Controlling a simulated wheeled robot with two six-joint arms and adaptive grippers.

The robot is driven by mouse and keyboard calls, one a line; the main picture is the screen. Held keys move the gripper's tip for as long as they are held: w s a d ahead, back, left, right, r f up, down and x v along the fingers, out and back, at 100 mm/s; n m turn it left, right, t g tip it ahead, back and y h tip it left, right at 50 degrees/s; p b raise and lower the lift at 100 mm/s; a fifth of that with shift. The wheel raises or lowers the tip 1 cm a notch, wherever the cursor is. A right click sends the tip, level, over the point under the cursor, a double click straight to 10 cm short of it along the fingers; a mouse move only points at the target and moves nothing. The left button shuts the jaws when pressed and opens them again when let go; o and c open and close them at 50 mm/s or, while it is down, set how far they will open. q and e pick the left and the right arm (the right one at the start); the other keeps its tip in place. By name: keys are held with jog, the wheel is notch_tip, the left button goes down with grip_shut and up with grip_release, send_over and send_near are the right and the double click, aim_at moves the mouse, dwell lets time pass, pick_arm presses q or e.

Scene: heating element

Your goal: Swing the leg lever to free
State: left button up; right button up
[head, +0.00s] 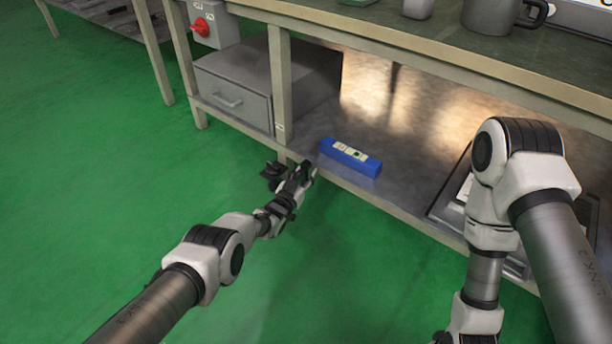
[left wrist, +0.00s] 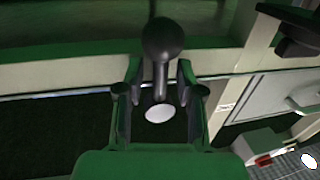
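In the left wrist view the lever shows as a black ball knob (left wrist: 163,40) on a short dark stem that runs to a pale oval spot. My left gripper (left wrist: 158,72) is open, with one finger on each side of the stem. I see gaps between the fingers and the stem, and the knob sits beyond the fingertips. In the head view my left gripper (head: 306,172) is low beside the bench leg (head: 282,95), near the lower shelf edge. The lever is not clear there. My right gripper is out of view.
A blue box (head: 350,158) with a pale label lies on the lower shelf, just right of the left gripper. A grey drawer unit (head: 235,98) stands behind the leg. A red switch (head: 200,27) is on a grey box. The green floor at left is clear.

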pick_arm(q)
grip_shut()
jog(key=n, duration=0.2)
jog(key=d+n, duration=0.1)
jog(key=shift+s+n+g, duration=0.3)
jog(key=shift+s+g, duration=0.05)
jog(key=shift+g, duration=0.05)
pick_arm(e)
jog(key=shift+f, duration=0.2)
pick_arm(q)
jog(key=shift+s+d+r+n, duration=0.15)
jog(key=shift+r+n, duration=0.05)
jog(key=shift+n, duration=0.7)
jog(key=shift+o, duration=1.3)
grip_release()
